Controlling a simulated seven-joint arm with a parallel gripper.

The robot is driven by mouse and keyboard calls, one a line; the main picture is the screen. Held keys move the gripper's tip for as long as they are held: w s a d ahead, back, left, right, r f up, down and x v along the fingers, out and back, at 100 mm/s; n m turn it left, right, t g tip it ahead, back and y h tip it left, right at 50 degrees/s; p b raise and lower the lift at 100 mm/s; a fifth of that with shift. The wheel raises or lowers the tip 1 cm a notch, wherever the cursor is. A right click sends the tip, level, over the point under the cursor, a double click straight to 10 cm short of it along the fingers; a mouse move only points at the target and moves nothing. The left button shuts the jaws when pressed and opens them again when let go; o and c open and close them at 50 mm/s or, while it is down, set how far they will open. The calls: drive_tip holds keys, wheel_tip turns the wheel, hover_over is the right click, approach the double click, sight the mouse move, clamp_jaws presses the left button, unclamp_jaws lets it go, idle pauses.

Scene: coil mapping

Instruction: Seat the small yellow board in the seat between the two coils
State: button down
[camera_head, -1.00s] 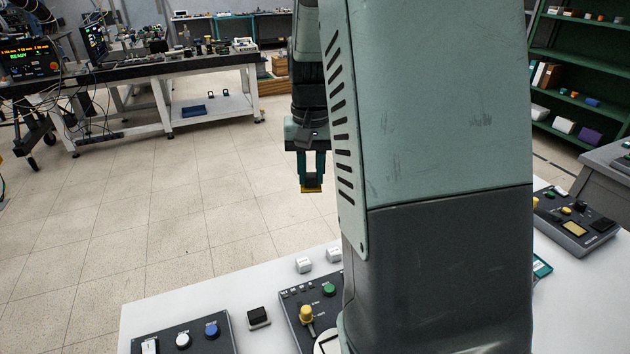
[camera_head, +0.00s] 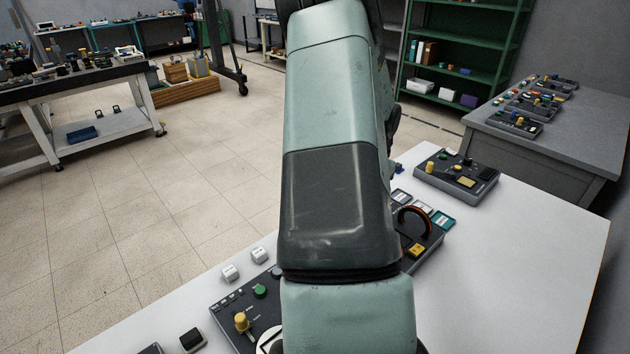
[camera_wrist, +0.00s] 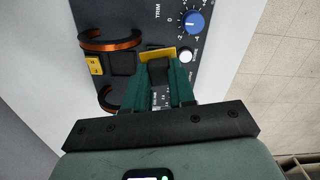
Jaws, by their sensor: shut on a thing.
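In the wrist view my gripper (camera_wrist: 157,66) is shut on the small yellow board (camera_wrist: 157,53), which shows as a thin yellow strip across the green fingertips. The board is above the dark panel, to the right of the two coils. The upper coil (camera_wrist: 112,41) is a copper arc on a black frame. The lower coil (camera_wrist: 105,97) is partly hidden by a finger. A dark square (camera_wrist: 123,63) between them looks like the seat. In the head view one coil (camera_head: 414,216) shows beside my arm; my gripper and the held board are hidden there.
A yellow labelled block (camera_wrist: 95,64) sits left of the dark square. A blue TRIM knob (camera_wrist: 194,22) and a white button (camera_wrist: 186,56) stand up from the panel on the right. Another control box (camera_head: 456,177) stands on the white table (camera_head: 520,270), whose right part is clear.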

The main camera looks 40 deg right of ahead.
drive_tip(key=s+d+f+m, duration=0.35)
drive_tip(key=s+d, duration=0.25)
drive_tip(key=s, duration=0.2)
drive_tip(key=shift+n, duration=0.45)
drive_tip(key=shift+w+f, duration=0.15)
drive_tip(key=shift+f, duration=2.75)
drive_tip(key=shift+a+f, duration=0.1)
drive_tip(key=shift+f, duration=0.4)
drive_tip(key=shift+c, duration=1.9)
unclamp_jaws()
wheel_tip(320, 180, up, 7)
